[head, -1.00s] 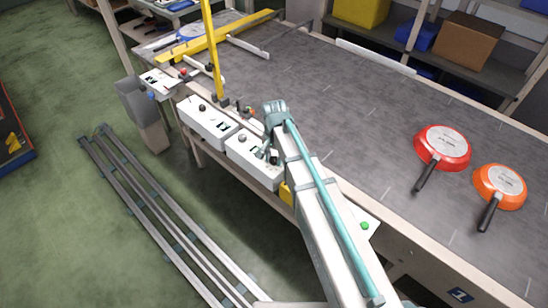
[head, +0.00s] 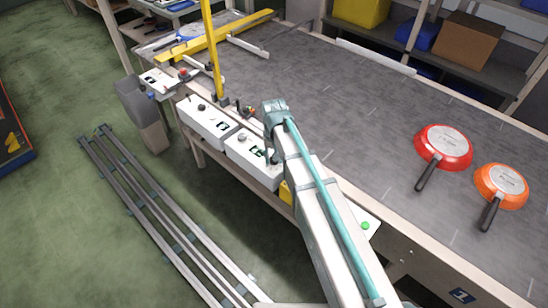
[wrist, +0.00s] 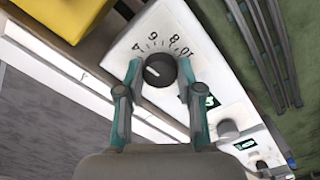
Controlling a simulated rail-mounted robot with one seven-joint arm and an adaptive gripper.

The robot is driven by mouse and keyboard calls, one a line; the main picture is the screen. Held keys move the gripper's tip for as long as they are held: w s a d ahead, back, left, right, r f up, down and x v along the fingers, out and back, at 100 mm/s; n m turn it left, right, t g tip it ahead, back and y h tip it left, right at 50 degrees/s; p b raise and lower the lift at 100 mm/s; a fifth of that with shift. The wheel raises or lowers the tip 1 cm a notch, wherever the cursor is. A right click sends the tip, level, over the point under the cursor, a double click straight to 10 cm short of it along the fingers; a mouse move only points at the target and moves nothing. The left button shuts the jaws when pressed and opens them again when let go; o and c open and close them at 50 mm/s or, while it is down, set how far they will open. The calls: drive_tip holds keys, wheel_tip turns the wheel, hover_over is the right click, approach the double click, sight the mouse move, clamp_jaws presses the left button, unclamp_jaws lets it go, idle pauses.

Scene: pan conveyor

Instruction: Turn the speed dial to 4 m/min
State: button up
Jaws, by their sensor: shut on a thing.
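The speed dial (wrist: 158,69) is a dark round knob on a white control box, with a printed scale that reads about 4, 6, 8 and 10 around its far side. A pale pointer line shows on the left part of the knob; the exact value it points to is hard to read. My gripper (wrist: 159,74) has one finger on each side of the knob and is shut on it.
A second white control box (head: 207,123) with a knob and display stands to the left. Red (head: 443,147) and orange (head: 501,186) pans lie upside down on the grey conveyor belt (head: 345,120). A yellow post (head: 212,50) rises behind the boxes.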

drive_tip(key=shift+n, duration=0.6)
drive_tip(key=o, duration=1.2)
drive_tip(key=shift+c, duration=0.2)
wheel_tip(320, 180, up, 12)
